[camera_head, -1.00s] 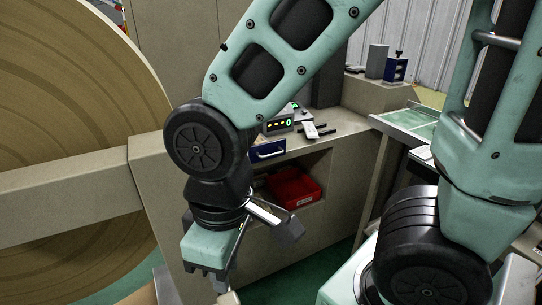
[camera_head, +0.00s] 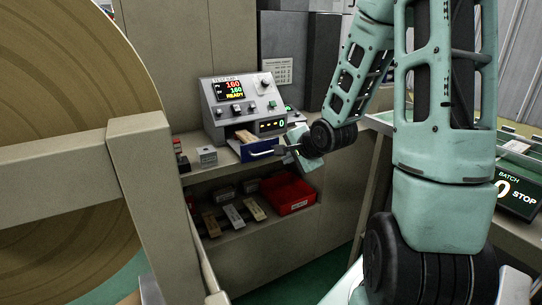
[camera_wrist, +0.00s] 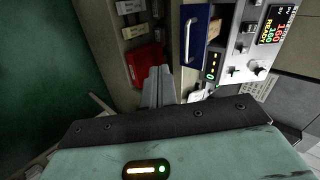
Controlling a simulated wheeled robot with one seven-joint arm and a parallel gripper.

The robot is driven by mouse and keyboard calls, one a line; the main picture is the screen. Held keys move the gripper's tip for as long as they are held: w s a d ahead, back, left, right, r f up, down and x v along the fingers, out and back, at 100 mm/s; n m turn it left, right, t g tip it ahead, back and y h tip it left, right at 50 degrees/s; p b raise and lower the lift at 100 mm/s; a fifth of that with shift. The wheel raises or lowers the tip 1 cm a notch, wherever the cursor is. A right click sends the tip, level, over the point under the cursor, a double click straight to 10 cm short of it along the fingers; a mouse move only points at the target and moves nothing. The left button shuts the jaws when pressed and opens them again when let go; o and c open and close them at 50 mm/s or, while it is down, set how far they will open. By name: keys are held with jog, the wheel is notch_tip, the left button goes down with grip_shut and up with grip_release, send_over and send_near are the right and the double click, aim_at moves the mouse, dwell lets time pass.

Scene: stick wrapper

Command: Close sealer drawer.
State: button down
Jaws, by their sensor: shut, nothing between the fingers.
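The sealer (camera_head: 238,100) is a grey box with a lit screen and knobs, standing on a counter. Its blue drawer (camera_head: 262,148) sticks out of the front, with a pale handle and a tan piece (camera_head: 245,136) inside. The drawer also shows at the top of the wrist view (camera_wrist: 194,38). My gripper (camera_head: 282,150) is shut and empty, just right of the drawer front near the handle's end. In the wrist view its fingers (camera_wrist: 158,88) are together, below and left of the drawer. I cannot tell whether they touch it.
A shelf below the counter holds a red bin (camera_head: 290,194) and several small blocks. A small grey block (camera_head: 207,156) sits on the counter left of the drawer. A large tan roll (camera_head: 60,130) and its beam fill the left. A batch display (camera_head: 517,198) stands at right.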

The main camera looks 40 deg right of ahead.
jog(key=w+d+f, duration=0.2)
jog(key=w, duration=0.3)
jog(key=w+d+f+m, duration=0.1)
jog(key=w+d+f, duration=0.1)
jog(key=w, duration=0.4)
jog(key=shift+w+f+m+b, duration=0.3)
jog(key=shift+f+b, duration=0.1)
jog(key=shift+f, duration=0.05)
jog(key=shift+w+d, duration=0.1)
